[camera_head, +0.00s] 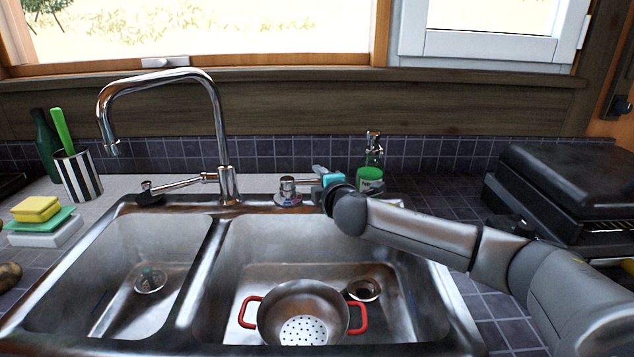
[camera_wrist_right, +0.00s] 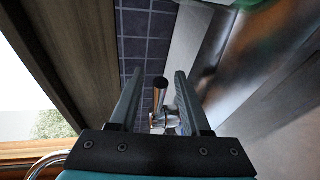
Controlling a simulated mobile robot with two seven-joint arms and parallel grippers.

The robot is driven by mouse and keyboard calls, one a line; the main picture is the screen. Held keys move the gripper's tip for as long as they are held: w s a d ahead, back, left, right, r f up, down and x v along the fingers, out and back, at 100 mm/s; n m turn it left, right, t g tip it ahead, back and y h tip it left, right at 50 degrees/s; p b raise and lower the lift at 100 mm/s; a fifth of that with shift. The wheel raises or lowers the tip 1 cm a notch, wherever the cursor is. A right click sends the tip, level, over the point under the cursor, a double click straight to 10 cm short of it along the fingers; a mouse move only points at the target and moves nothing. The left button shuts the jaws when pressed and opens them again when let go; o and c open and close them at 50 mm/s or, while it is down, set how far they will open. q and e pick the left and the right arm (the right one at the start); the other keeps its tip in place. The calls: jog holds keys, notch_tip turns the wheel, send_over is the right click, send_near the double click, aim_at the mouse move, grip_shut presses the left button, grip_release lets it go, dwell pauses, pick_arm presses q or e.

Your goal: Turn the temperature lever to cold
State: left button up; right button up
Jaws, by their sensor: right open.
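The temperature lever (camera_head: 288,188) is a short chrome fitting on the sink's back rim, right of the faucet (camera_head: 224,150). Its base carries a coloured ring, and its handle points right toward my right gripper (camera_head: 319,174). That gripper is open beside the lever. In the right wrist view, the lever (camera_wrist_right: 160,96) shows between the two spread fingers of the gripper (camera_wrist_right: 157,76), with its chrome base nearer the right finger. I cannot tell whether a finger touches it. My left gripper is out of view.
A green soap bottle (camera_head: 370,170) stands just behind my right gripper. The double sink (camera_head: 212,265) holds a red-handled colander (camera_head: 270,312) in its right basin. A sponge stack (camera_head: 38,212) and striped cup (camera_head: 80,176) stand left. A black grill (camera_head: 560,175) stands right.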

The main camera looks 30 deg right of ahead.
jog(key=shift+x, duration=1.05)
jog(key=shift+c, duration=0.3)
grip_shut()
jog(key=shift+f, duration=0.1)
dwell(0.4)
